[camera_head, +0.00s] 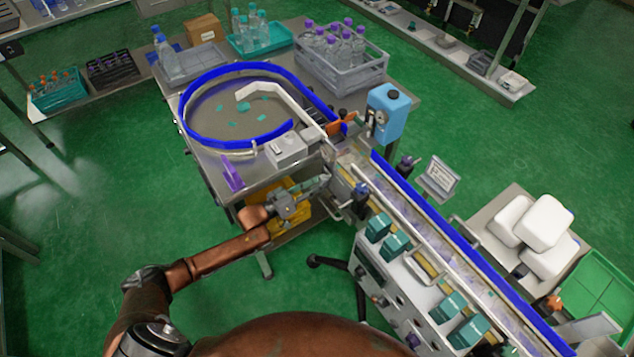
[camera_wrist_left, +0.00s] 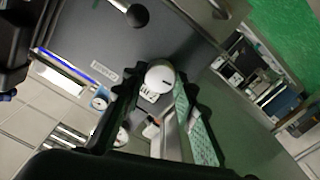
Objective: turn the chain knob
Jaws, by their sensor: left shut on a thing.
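The chain knob (camera_wrist_left: 160,77) is a round white dial with a dark pointer mark on a dark grey panel, in the left wrist view. My left gripper (camera_wrist_left: 157,84) has its two dark fingertips on either side of the knob and is shut on it. In the head view my left gripper (camera_head: 322,183) reaches in from the left to the machine's near end, below the conveyor (camera_head: 400,205). The knob is hidden there behind the gripper and machine parts. My right gripper is not in view.
A round feeder table with a blue rim (camera_head: 213,74) stands behind the gripper. A blue container (camera_head: 390,112) stands beside the conveyor. A black ball-ended lever (camera_wrist_left: 137,15) is near the knob. Green floor (camera_head: 110,185) is clear at left.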

